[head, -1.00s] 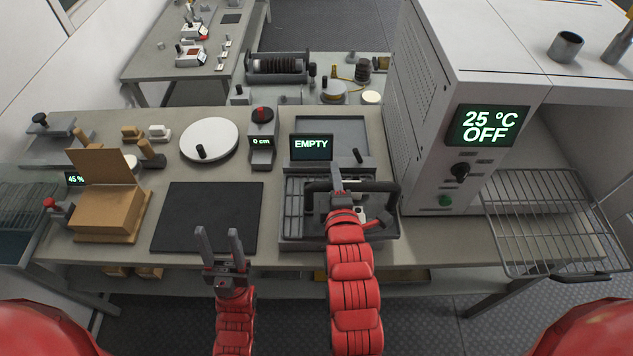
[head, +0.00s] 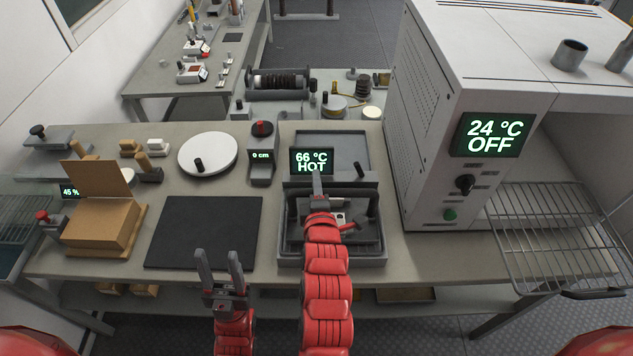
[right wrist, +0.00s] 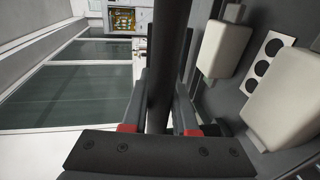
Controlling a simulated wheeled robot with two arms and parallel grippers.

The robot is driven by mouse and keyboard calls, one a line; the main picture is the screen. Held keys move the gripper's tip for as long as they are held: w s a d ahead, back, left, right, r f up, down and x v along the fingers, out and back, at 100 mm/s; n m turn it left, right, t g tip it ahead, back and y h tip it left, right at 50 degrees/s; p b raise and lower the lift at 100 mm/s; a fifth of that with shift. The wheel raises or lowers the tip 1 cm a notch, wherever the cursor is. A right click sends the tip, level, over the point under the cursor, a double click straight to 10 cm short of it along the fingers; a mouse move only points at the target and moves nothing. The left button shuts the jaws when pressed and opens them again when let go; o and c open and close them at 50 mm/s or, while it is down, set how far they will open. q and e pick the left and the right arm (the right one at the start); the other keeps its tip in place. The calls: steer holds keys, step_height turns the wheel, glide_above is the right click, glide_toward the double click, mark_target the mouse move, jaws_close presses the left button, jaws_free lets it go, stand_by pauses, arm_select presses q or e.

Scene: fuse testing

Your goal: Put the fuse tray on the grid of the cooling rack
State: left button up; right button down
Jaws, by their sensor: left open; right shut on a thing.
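The dark grey fuse tray (head: 299,236) lies over the cooling rack (head: 340,264) at the middle right of the bench, lined up inside its frame and covering the grid. The rack's display (head: 312,161) reads "66 °C HOT". My right gripper (head: 317,182) is shut on the tray's dark handle bar at the far side. The right wrist view shows the handle (right wrist: 170,55) between the fingers (right wrist: 160,110), with pale blocks (right wrist: 280,108) in the tray. Whether the tray fully rests is hidden. My left gripper (head: 219,262) is open and empty before the bench's front edge.
A black mat (head: 203,232) lies left of the rack. A cardboard box (head: 103,225) stands farther left. An oven (head: 450,110) reading "24 °C OFF" stands right, with a wire rack (head: 555,235) jutting out. A white disc (head: 208,152) and a dial device (head: 262,150) stand behind.

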steer(key=c, duration=0.7)
jaws_free()
steer(key=shift+f, duration=0.1)
